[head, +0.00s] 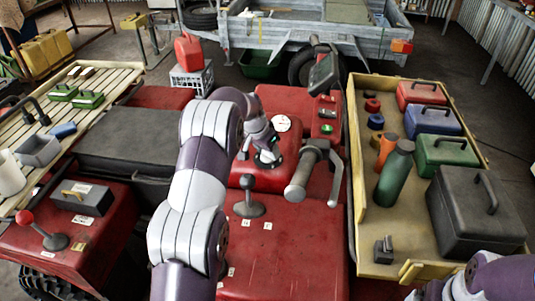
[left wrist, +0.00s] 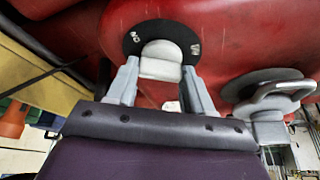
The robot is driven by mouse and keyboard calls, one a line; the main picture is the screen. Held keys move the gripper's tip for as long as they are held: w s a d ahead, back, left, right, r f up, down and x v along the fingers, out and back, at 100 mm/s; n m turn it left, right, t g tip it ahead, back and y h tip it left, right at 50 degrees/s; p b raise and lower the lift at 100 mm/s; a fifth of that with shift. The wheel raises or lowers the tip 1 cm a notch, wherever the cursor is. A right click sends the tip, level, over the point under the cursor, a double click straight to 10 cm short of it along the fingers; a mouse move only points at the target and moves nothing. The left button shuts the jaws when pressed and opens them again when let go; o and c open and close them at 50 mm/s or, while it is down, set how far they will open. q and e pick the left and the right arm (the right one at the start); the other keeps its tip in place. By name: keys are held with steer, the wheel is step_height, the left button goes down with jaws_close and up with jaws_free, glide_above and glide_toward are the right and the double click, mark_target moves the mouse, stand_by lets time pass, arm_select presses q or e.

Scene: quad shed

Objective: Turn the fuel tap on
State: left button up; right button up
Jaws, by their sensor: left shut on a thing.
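The fuel tap has a pale knob (left wrist: 161,62) on a black round plate (left wrist: 128,42) with white lettering, part of which reads "ON". It is set in the red bodywork. My left gripper (left wrist: 160,68) has one finger on each side of the knob and is shut on it. In the head view, my left gripper (head: 266,150) reaches down to the tap on the red quad (head: 285,240), partly hiding it. The knob's exact pointing direction is hard to tell. Part of my right arm shows at the lower right; its gripper is out of view.
A black-knobbed lever (head: 249,196) stands just in front of the tap. A handlebar grip (head: 305,172) with a brake lever is close on the right. A white dial (head: 282,123) lies behind. A wooden tray (head: 361,200) with boxes and bottles is further right.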

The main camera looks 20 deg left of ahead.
arm_select(q)
steer(key=shift+a+m+h+b, duration=0.1)
steer(key=shift+m+h+b, duration=0.35)
steer(key=shift+m, duration=0.45)
steer(key=shift+r+m, duration=0.15)
steer(key=shift+m, duration=0.75)
steer(key=shift+r+m+g+h+p, duration=0.2)
steer(key=shift+m+g+h+p, duration=0.3)
steer(key=shift+m+p, duration=0.5)
steer(key=shift+w+a+f+m+h+p, duration=0.1)
steer(key=shift+f+m+h+p, duration=0.15)
steer(key=shift+m+p, duration=0.5)
steer(key=shift+n, duration=0.25)
steer(key=o, duration=1)
steer(key=shift+o, duration=0.2)
